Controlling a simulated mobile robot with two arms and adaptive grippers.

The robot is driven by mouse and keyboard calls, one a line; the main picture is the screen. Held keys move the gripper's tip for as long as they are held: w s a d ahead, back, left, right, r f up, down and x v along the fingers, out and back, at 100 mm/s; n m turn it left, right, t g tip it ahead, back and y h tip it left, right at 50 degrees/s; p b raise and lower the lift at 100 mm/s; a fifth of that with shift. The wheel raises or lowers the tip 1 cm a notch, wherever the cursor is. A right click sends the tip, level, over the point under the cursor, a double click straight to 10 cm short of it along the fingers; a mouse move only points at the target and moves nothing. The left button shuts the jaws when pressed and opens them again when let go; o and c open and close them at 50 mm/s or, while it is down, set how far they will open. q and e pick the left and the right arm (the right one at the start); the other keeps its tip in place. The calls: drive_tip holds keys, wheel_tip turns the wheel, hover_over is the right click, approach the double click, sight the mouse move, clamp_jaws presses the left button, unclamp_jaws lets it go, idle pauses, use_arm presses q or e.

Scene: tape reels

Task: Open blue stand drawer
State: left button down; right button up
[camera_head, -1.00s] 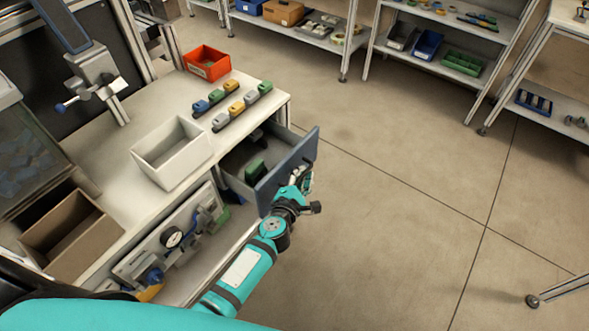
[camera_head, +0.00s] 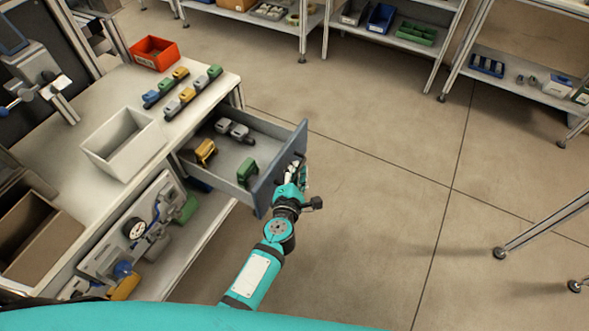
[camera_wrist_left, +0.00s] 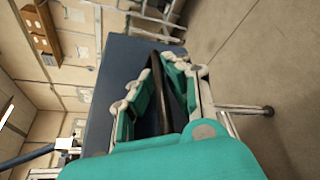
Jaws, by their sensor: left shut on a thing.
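The blue-fronted drawer (camera_head: 264,187) of the workbench stand is pulled well out in the head view. Inside it lie a yellow item (camera_head: 205,151), a green item (camera_head: 246,171) and grey items (camera_head: 235,129). My left gripper (camera_head: 298,168) is at the outer face of the drawer front. In the left wrist view its teal fingers (camera_wrist_left: 160,95) are closed around a dark handle bar (camera_wrist_left: 157,80) in front of the blue panel (camera_wrist_left: 112,85). The fingers partly hide the handle. My right gripper is not in view.
On the bench top stand a white bin (camera_head: 124,141), a red-orange box (camera_head: 154,52) and a row of small coloured items (camera_head: 182,92). Shelving (camera_head: 425,55) stands at the back. The floor (camera_head: 370,170) right of the drawer is clear.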

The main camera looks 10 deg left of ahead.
use_arm(q)
drive_tip(key=c, duration=1.4)
unclamp_jaws()
drive_tip(key=v, duration=1.2)
drive_tip(key=shift+f, duration=0.1)
drive_tip(key=s+a+f+m+g+h, duration=0.15)
drive_tip(key=s+f+m, duration=0.3)
drive_tip(key=f, duration=0.45)
drive_tip(key=s+f+m+g, duration=0.35)
drive_tip(key=f+m, duration=0.25)
drive_tip(key=f, duration=0.3)
drive_tip(key=s+f+m+g+h, duration=0.1)
drive_tip(key=s+f+m+g, duration=0.1)
drive_tip(key=s+f+m, duration=0.55)
drive_tip(key=s+a+f+m+g+y, duration=0.1)
drive_tip(key=s+a+f+m+g, duration=0.1)
drive_tip(key=s+a+f+m, duration=0.1)
drive_tip(key=s+a+f+m+g+y, duration=0.1)
drive_tip(key=s+a+f+m+g, duration=0.2)
drive_tip(key=s+a+f, duration=0.3)
drive_tip(key=s+a+f+m+g+y, duration=0.1)
drive_tip(key=s+a+f, duration=0.4)
drive_tip(key=s, duration=0.6)
drive_tip(key=shift+s+a+f+m+g, duration=0.1)
drive_tip(key=shift+a+f+m+g, duration=0.15)
drive_tip(key=shift+f+m+g, duration=0.55)
